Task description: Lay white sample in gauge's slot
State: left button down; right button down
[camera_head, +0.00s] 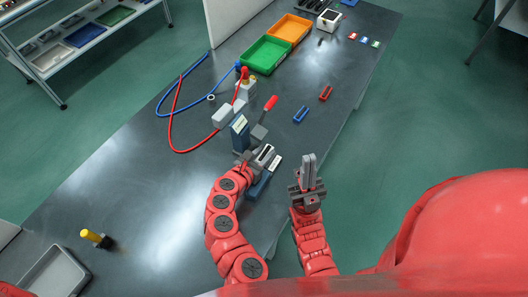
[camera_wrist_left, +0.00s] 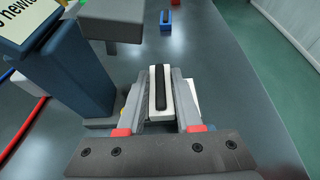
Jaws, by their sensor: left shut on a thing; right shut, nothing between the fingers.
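The white sample (camera_wrist_left: 160,95), a small block with a black strip along its top, is between the fingers of my left gripper (camera_wrist_left: 158,118), which is shut on it. In the head view my left gripper (camera_head: 264,154) is beside the gauge (camera_head: 240,132), a blue column with a display, a grey head and a red-handled lever. In the left wrist view the gauge's blue column (camera_wrist_left: 62,80) stands left and its grey head (camera_wrist_left: 110,22) is just ahead. I cannot make out the slot. My right gripper (camera_head: 308,165) is shut and empty, right of the left one.
A blue sample (camera_head: 301,115) and a red sample (camera_head: 326,93) lie beyond the grippers. Green (camera_head: 265,55) and orange (camera_head: 290,29) trays stand farther back. Red and blue cables (camera_head: 172,120) loop left of the gauge. The table's left middle is clear.

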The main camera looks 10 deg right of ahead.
pick_arm(q)
jog(key=shift+f, duration=0.5)
dwell(0.9)
jog(key=c, duration=0.5)
grip_release()
jog(key=shift+s+a+r+b, duration=0.25)
jog(key=shift+s+r+b, duration=0.05)
jog(key=shift+s, duration=0.05)
jog(key=v, duration=1)
jog(key=shift+s+a+p, duration=0.2)
jog(key=shift+a+p, duration=0.05)
jog(key=shift+p, duration=0.15)
jog(key=shift+p+v, duration=1.8)
jog(key=shift+v, duration=1.05)
